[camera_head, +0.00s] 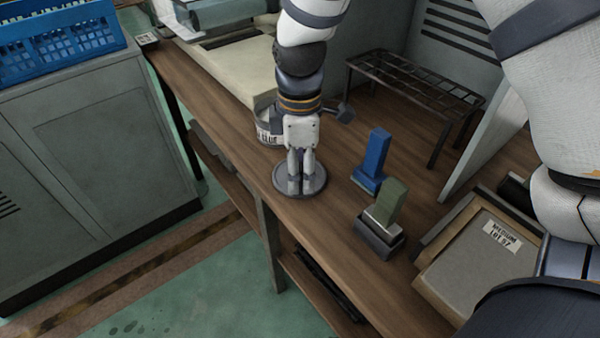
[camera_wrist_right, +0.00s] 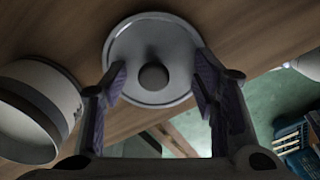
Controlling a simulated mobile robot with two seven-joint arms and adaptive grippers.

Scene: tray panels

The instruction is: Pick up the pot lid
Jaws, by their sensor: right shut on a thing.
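The pot lid (camera_head: 281,181) is a round grey disc with a raised rim, on the wooden bench near its left edge. In the right wrist view the lid (camera_wrist_right: 150,33) shows its round dark knob (camera_wrist_right: 153,77) between my finger pads. My right gripper (camera_head: 301,190) points straight down over the middle of the lid, shut on its knob; the fingers hide the knob in the head view. The right gripper (camera_wrist_right: 158,92) also frames the knob in the wrist view. I cannot tell any gap between lid and bench. My left gripper is not in view.
A white labelled tub (camera_head: 267,132) stands just behind the lid; it also shows in the wrist view (camera_wrist_right: 35,112).

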